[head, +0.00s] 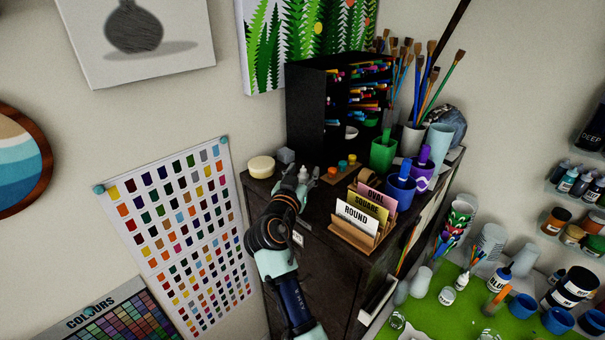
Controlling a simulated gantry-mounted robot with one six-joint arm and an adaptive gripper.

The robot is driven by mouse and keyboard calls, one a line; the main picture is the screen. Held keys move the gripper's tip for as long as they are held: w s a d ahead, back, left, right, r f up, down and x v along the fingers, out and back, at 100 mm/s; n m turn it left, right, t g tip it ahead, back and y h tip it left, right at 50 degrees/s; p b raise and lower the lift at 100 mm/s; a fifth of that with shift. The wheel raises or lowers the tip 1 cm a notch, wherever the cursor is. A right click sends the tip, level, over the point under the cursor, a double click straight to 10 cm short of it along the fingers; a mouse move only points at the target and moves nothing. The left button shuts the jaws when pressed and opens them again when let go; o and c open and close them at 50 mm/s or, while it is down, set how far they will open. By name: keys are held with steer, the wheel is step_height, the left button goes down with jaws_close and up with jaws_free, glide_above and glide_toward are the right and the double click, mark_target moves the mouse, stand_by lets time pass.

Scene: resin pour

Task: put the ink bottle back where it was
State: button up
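My gripper (296,178) is over the left part of the dark cabinet top (318,203), seen mostly from behind with my arm reaching up from below. A small pale, pointed tip (303,172) shows at its fingers. It looks like the nozzle of a small bottle, but I cannot tell whether the fingers hold it. A small wooden stand (343,175) with orange, yellow and green-topped items is just right of the gripper. A small white-tipped bottle (462,281) stands on the green mat at right. I cannot tell which of these is the ink bottle.
A round cream tub (261,166) and a grey cube (285,155) stand behind the gripper. A black pen rack (305,112) rises at the back. A card holder (362,236) and cups (399,190) crowd the right. The green mat (430,315) holds several pots.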

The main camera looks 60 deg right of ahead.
steer(key=shift+r, duration=0.15)
steer(key=s+a+b, duration=0.1)
steer(key=s+a, duration=0.1)
steer(key=a, duration=1)
steer(key=shift+b, duration=0.3)
steer(key=shift+d, duration=0.1)
steer(key=w+a+f+n+t+y, duration=0.1)
steer(key=a+f+n+t+y, duration=0.25)
steer(key=a, duration=0.55)
steer(key=w+a+f+n+t+y, duration=0.1)
steer(key=a+f+n+t+y, duration=0.2)
steer(key=a, duration=0.6)
steer(key=w+a+f+n+t+y, duration=0.2)
steer(key=a+f+n+y, duration=0.15)
steer(key=a, duration=0.55)
steer(key=s+a+f+n+y, duration=0.1)
steer(key=s+a+n+y, duration=0.2)
steer(key=a, duration=0.5)
steer(key=s+a+n+t+y, duration=0.1)
steer(key=s+a+n+y, duration=0.2)
steer(key=a, duration=0.5)
steer(key=shift+f+y, duration=0.4)
steer(key=shift+y, duration=0.5)
